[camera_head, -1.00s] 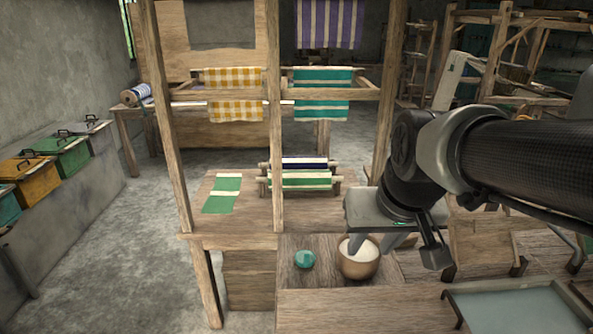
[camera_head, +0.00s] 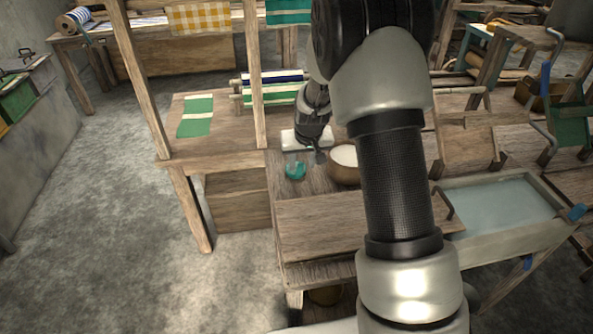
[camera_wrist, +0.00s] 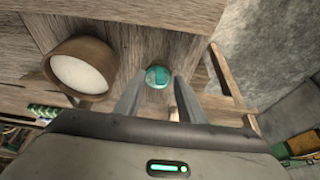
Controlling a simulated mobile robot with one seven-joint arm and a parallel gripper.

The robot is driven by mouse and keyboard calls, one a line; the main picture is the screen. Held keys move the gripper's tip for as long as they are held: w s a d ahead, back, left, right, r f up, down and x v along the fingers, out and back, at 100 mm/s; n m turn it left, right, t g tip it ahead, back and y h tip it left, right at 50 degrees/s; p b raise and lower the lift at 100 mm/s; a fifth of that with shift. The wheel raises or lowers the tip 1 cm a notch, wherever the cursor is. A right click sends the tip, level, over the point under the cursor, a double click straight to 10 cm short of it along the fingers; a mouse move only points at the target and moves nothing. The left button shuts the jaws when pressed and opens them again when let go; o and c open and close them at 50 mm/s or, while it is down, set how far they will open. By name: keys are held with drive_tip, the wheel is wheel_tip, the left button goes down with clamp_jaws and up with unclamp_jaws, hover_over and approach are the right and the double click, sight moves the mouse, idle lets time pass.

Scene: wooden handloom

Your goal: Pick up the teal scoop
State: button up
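The teal scoop (camera_head: 295,171) sits on the wooden bench, left of a wooden bowl of white material (camera_head: 343,157). In the wrist view the scoop (camera_wrist: 157,78) looks like a small round teal piece, framed between the two fingertips. My gripper (camera_wrist: 160,73) is open and points down at it, with nothing held. In the head view my gripper (camera_head: 301,163) is right above the scoop and partly covers it. I cannot tell whether the fingertips reach down beside it or are still above it.
The bowl (camera_wrist: 80,70) stands close beside my gripper. A wooden loom post (camera_head: 256,90) and a table with green-and-white cloth (camera_head: 196,116) are to the left. A tray of pale liquid (camera_head: 500,208) is at the right. The bench front (camera_head: 315,225) is clear.

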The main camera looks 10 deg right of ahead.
sight(299, 174)
drive_tip(key=x, duration=0.6)
drive_tip(key=shift+w+f, duration=0.1)
drive_tip(key=shift+w+x, duration=0.2)
drive_tip(key=shift+x, duration=1.1)
drive_tip(key=shift+w+x, duration=0.2)
drive_tip(key=shift+x, duration=1.1)
clamp_jaws()
